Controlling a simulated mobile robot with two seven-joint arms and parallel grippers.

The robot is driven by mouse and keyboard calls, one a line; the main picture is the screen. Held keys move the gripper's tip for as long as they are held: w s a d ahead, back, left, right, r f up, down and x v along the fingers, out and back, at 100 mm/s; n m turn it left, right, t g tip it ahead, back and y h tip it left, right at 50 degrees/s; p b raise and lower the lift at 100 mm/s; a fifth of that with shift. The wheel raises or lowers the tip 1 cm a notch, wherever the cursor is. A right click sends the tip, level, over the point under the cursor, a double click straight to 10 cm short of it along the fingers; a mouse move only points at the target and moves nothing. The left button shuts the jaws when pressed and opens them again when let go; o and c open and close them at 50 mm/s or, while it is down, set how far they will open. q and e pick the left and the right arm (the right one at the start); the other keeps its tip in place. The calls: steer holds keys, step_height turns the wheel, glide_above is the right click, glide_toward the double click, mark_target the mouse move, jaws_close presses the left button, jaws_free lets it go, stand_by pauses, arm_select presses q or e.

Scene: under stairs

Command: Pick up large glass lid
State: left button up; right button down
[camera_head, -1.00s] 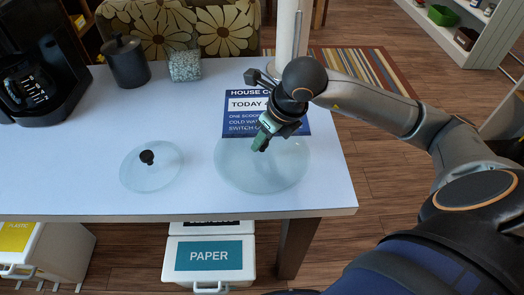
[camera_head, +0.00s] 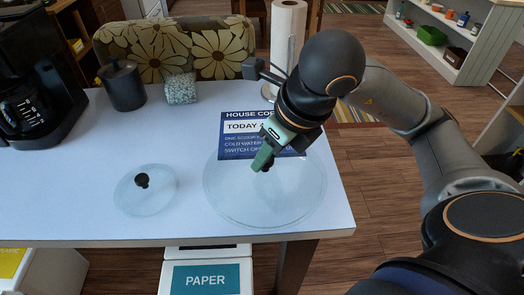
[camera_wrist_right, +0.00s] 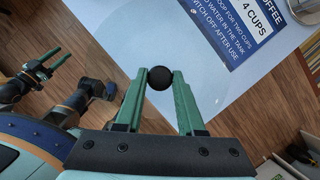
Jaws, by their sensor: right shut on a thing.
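The large glass lid (camera_head: 235,200) is a wide clear disc on the right part of the white table, in the head view. It looks raised above the tabletop. My right gripper (camera_head: 263,163) is over its middle, fingers pointing down, and hides the knob there. In the right wrist view, my right gripper (camera_wrist_right: 160,80) is shut on the lid's round black knob (camera_wrist_right: 160,77). The clear glass (camera_wrist_right: 125,40) spreads around it. My left gripper (camera_wrist_right: 45,66) shows only in the wrist view, off to the left, with its green fingers apart and empty.
A smaller glass lid (camera_head: 147,199) with a black knob lies left on the table (camera_head: 70,210). A coffee sign (camera_head: 235,140) lies behind the large lid. A paper towel roll (camera_head: 287,45), dark canister (camera_head: 122,86), speckled box (camera_head: 181,89) and coffee maker (camera_head: 40,100) stand farther back.

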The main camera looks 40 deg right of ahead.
mark_target(275, 196)
steer(key=shift+s+a+r+b, duration=0.15)
steer(key=shift+s+a+b, duration=0.1)
steer(key=shift+s+b, duration=0.35)
steer(key=shift+s+a+r+b, duration=0.1)
steer(key=shift+s+a+b, duration=0.25)
steer(key=shift+b, duration=0.3)
steer(key=shift+s+r+b, duration=0.25)
steer(key=shift+s+b, duration=0.3)
steer(key=shift+b, duration=0.1)
steer(key=shift+s+a+r, duration=0.2)
steer(key=shift+s+r, duration=0.05)
steer(key=shift+s, duration=0.1)
arm_select(q)
steer(key=shift+h, duration=0.3)
steer(key=shift+w+d+f+b, duration=0.2)
steer(key=shift+d+f, duration=0.1)
steer(key=shift+f, duration=0.45)
steer(key=shift+w+d+f+b, duration=0.1)
steer(key=shift+w+d+f, duration=0.2)
steer(key=shift+f, duration=0.4)
steer(key=shift+w+d+f+b, duration=0.1)
steer(key=shift+d+f, duration=0.25)
steer(key=shift+f, duration=0.4)
arm_select(e)
steer(key=shift+s+a+r, duration=0.15)
steer(key=shift+s+r, duration=0.05)
steer(key=shift+s, duration=0.2)
steer(key=shift+s+a+r, duration=0.15)
steer(key=shift+s, duration=0.2)
